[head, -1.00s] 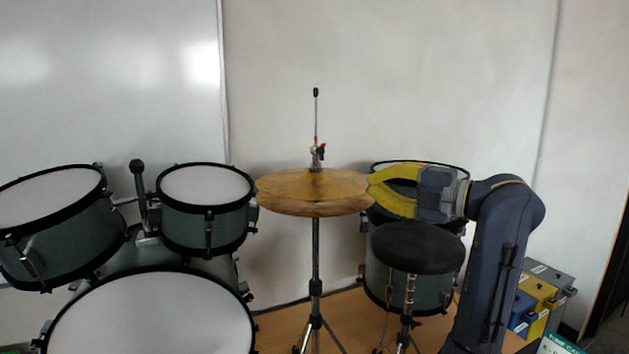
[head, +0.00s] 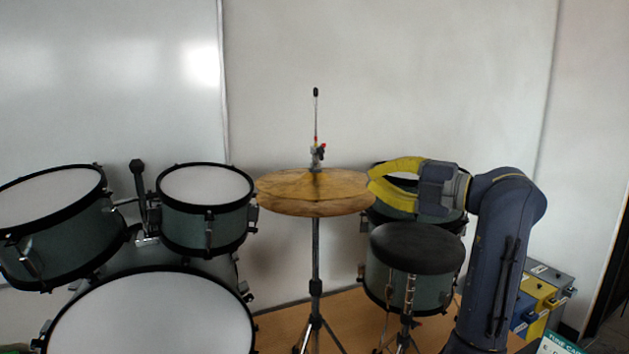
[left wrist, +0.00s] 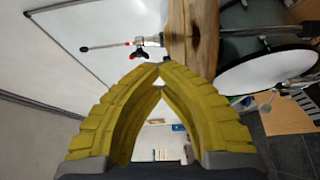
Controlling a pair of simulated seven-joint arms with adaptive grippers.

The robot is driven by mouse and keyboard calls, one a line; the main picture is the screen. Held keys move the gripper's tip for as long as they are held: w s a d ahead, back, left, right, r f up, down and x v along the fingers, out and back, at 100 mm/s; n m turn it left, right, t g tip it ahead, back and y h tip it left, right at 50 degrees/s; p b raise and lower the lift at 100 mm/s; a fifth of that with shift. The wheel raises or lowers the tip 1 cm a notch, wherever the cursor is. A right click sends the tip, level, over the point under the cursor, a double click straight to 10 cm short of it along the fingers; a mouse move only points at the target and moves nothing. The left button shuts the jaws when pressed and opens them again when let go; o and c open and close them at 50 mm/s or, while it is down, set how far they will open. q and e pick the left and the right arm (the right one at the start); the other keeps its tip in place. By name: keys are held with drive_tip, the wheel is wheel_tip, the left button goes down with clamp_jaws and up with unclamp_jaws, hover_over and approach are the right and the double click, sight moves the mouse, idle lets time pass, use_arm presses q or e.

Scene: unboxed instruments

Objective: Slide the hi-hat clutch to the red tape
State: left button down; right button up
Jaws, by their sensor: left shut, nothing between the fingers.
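The hi-hat clutch (head: 317,154) sits low on the thin upright rod, just above the brass cymbals (head: 297,190). In the left wrist view the clutch (left wrist: 149,41) shows a black and red wing piece. The red tape (head: 316,138) is a small band on the rod just above the clutch; it also shows in the left wrist view (left wrist: 127,44). My left gripper (head: 371,184) has yellow fingers, shut and empty, at the right edge of the cymbals, lower than the clutch and apart from it. Whether the fingers touch the cymbals I cannot tell. My right gripper is not in view.
A black stool seat (head: 418,247) and a floor drum (head: 437,292) stand below my left gripper. Several drums, including a small tom (head: 206,208), stand at the left. Boxes (head: 545,290) are at the right. The space around the rod above the cymbals is clear.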

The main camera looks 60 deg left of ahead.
use_arm(q)
drive_tip(key=shift+r, duration=2.45)
idle(1.0)
drive_tip(key=c, duration=2.2)
unclamp_jaws()
drive_tip(key=c, duration=1.7)
unclamp_jaws()
drive_tip(key=shift+d, duration=0.1)
drive_tip(key=shift+v, duration=4.9)
drive_tip(key=shift+s, duration=0.1)
